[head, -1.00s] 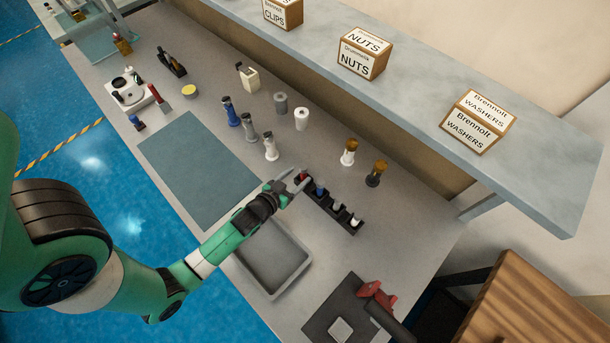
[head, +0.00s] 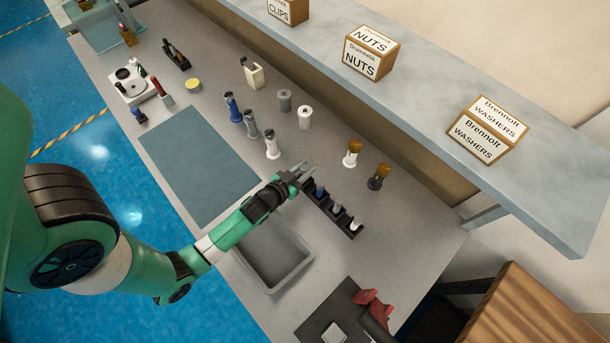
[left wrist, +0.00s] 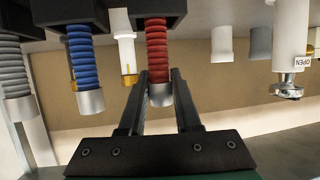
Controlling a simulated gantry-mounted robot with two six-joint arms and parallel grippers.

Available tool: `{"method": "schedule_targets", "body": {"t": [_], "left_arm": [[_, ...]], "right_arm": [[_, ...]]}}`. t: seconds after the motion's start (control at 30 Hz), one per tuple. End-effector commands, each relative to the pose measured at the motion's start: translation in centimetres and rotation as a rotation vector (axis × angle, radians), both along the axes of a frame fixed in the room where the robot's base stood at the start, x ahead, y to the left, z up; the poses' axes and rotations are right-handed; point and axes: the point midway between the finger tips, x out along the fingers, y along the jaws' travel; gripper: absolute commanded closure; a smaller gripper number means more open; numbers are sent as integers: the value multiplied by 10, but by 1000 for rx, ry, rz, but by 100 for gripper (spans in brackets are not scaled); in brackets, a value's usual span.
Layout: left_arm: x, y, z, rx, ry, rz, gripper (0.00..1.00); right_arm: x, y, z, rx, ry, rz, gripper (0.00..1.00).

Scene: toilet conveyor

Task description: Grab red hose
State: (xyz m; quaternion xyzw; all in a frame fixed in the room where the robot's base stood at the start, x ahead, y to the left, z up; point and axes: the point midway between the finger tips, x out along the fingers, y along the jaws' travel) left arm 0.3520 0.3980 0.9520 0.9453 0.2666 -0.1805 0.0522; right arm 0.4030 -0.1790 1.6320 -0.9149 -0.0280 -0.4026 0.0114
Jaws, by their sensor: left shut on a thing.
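The red hose (left wrist: 157,50) is ribbed, with a metal end, and shows in the left wrist view between the two fingers of my left gripper (left wrist: 158,85). The gripper is shut on it. The hose's other end meets a black block of the rack. In the head view my left gripper (head: 304,170) is at the far-left end of the black hose rack (head: 328,213), and its fingers hide the red hose there. The blue hose (left wrist: 82,58) stands beside the red one, with a grey hose (left wrist: 13,75) beyond it. My right gripper is not in view.
A grey tray (head: 272,283) lies below my left forearm. Several bottle-like items, including a white one (head: 272,145), stand behind the gripper. A shelf (head: 420,105) with labelled boxes runs along the back. A blue-grey mat (head: 195,165) lies clear to the left.

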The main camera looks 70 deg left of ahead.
Motion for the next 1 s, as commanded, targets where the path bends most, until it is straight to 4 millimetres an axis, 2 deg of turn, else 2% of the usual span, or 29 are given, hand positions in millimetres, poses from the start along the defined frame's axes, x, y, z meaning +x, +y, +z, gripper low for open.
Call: {"method": "schedule_targets", "body": {"t": [0.03, 0.23, 0.37, 0.57, 0.67, 0.8, 0.83, 0.93, 1.0], "left_arm": [[-6, -2, -12, -8, 28, 1, 100], [-6, -2, -11, -8, 28, 2, 100], [-6, -2, -3, -8, 27, 2, 100], [-7, -4, 29, -6, 21, 0, 100], [-19, -16, 49, -5, 19, -1, 100], [-44, -39, 92, -5, 15, -4, 100], [-53, -48, 89, -4, 19, -9, 100], [-77, -71, 102, -1, 16, -12, 100], [-86, -81, 108, -2, 16, -13, 100]], "right_arm": [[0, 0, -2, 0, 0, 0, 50], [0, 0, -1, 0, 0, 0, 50], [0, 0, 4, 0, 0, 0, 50], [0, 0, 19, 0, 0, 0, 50], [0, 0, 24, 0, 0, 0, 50], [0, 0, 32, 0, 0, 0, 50], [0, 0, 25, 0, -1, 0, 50], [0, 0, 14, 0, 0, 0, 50], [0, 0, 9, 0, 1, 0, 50]]}}
